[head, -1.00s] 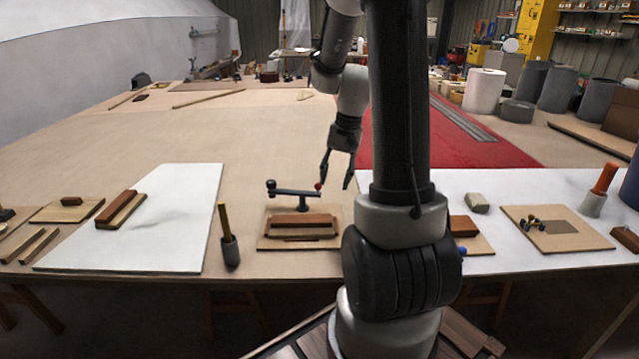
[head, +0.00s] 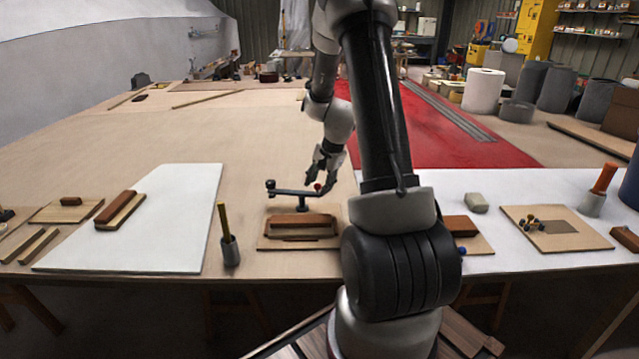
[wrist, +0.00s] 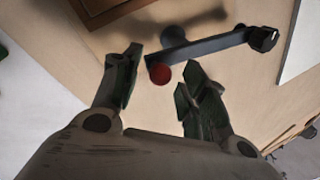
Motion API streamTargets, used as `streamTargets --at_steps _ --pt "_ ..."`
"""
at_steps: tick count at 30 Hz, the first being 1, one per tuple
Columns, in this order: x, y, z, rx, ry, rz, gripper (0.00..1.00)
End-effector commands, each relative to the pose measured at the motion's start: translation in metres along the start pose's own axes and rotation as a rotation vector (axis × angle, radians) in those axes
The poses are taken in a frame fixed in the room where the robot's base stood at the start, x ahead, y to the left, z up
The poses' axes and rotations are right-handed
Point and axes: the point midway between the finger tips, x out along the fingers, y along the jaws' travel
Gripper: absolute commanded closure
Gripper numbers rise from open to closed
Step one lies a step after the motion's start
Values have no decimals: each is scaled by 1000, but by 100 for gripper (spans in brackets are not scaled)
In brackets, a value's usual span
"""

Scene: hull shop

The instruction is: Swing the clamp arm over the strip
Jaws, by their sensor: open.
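The clamp arm (head: 291,192) is a dark bar on a short post, with a black knob at its left end and a red ball (head: 318,187) at its right end. It stands behind a base board with a reddish-brown block (head: 303,221) and a thin strip (head: 298,239) in front of that block. The bar lies behind the block, not over the strip. My gripper (head: 321,184) is open at the red ball end. In the wrist view the red ball (wrist: 159,74) sits between and just beyond the open fingertips (wrist: 163,72), nearer the left finger. I cannot tell whether they touch.
A grey cup (head: 230,250) with a yellow-handled tool stands left of the base board. A white sheet (head: 150,235) lies further left with a wooden block on it. Right of my arm are a pale block (head: 476,202) and a board (head: 590,238).

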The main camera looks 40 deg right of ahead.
Motion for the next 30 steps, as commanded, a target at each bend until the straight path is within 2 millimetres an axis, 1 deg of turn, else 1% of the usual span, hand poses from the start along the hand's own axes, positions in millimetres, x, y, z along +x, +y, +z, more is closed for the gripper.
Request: streamTargets --at_steps 5,6,11,12,13,23,30 --pt "0 0 0 -1 0 0 57" --pt "0 0 0 -1 0 0 59" --pt "0 0 0 -1 0 0 88" --pt "0 0 0 -1 0 0 95" --pt "0 0 0 -1 0 0 100" --pt "0 0 -1 -14 -3 0 100" --pt "1 -3 -6 -102 -32 -1 100"
